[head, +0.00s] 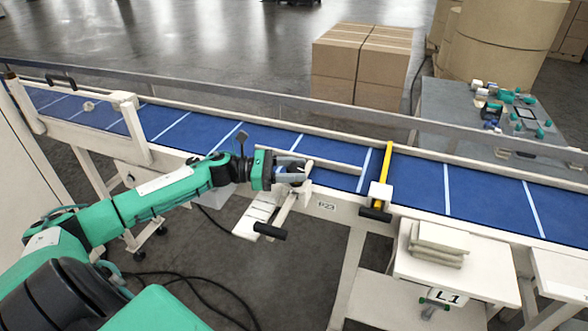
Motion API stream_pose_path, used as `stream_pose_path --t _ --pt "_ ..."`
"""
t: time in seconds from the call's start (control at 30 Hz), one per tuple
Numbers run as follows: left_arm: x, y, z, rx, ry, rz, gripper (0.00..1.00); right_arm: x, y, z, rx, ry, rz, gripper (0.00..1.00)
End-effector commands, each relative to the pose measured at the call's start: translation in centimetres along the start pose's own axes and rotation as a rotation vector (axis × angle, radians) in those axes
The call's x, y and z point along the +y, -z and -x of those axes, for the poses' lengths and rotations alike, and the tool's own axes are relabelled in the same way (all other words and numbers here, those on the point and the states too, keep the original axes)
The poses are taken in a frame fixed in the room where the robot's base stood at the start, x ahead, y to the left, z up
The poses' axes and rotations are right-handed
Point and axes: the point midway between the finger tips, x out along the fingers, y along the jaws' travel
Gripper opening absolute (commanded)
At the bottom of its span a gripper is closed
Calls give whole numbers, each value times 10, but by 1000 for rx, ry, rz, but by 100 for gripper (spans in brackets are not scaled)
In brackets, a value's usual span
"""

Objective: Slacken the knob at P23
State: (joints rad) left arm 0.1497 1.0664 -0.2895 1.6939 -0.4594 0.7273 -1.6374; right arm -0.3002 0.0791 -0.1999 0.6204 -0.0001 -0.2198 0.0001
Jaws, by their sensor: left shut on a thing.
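My left gripper (299,176) reaches in from the left to the near rail of the blue conveyor, just up and left of the P23 label (327,206). Its jaws are shut on a small part at the cream bracket (304,188), which appears to be the knob at P23. The fingers hide most of the knob, so its turn position cannot be seen. A cream arm with a black handle (270,232) hangs below the bracket. My right gripper is not in view.
A yellow bar (387,160) with a white block and black handle (375,215) crosses the belt to the right. A cream guide rail (325,161) lies over the belt behind the gripper. Stacked pads (438,244) sit on the L1 shelf at right.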

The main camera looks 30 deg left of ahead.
Motion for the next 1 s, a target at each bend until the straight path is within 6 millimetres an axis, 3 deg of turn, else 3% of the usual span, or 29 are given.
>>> stream_pose_path --t 0.27,0.53,1.0 --pt "-1 1 0 0 -52 2 22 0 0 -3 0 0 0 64" --pt "-3 1 0 -1 -227 1 22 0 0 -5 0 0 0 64" --pt "-4 -3 -1 0 -559 3 22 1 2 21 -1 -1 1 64"
